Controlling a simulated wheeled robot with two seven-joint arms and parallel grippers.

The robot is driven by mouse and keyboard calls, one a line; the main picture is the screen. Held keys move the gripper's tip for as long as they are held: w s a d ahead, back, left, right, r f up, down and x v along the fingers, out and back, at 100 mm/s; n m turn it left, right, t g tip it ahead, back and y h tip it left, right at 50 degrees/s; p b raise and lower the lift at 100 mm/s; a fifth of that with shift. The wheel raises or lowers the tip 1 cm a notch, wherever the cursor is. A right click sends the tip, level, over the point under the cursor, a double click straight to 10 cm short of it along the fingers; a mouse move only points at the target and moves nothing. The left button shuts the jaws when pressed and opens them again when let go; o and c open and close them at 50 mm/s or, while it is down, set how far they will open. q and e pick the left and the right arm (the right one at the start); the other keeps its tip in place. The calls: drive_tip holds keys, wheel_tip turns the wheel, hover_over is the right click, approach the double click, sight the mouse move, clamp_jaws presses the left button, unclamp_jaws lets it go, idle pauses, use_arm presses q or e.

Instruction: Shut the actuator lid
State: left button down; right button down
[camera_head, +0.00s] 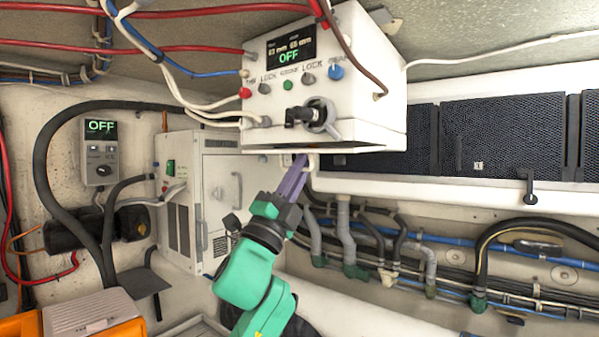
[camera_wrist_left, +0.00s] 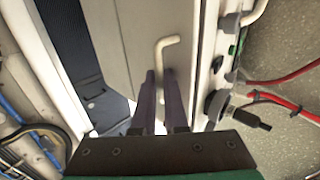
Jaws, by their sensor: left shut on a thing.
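The white actuator box (camera_head: 345,85) hangs at the top centre in the head view, its display reading OFF. A dark strip shows along its underside; I cannot tell how far the lid stands open. In the left wrist view a pale panel that looks like the lid (camera_wrist_left: 128,40) carries a bent, cream-coloured handle (camera_wrist_left: 167,45). The handle's end also shows below the box in the head view (camera_head: 314,163). My left gripper (camera_head: 296,166) reaches up from below with purple fingers, which in the left wrist view (camera_wrist_left: 160,82) are shut on the handle. My right gripper is out of view.
Red, blue and white cables (camera_head: 190,48) run to the box's left side. A white cabinet (camera_head: 212,190) stands lower left, with a grey OFF unit (camera_head: 101,150) on the wall. Dark mesh panels (camera_head: 500,135) lie right; pipes (camera_head: 430,265) run below.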

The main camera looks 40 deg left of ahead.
use_arm(q)
drive_tip(key=shift+s+r+t+h, duration=0.3)
drive_tip(key=shift+s+r, duration=0.2)
drive_tip(key=shift+r, duration=0.4)
drive_tip(key=c, duration=1.2)
unclamp_jaws()
drive_tip(key=shift+c, duration=0.2)
drive_tip(key=b+v, duration=0.9)
drive_tip(key=v, duration=0.5)
drive_tip(key=shift+f, duration=0.55)
drive_tip(key=shift+w, duration=0.1)
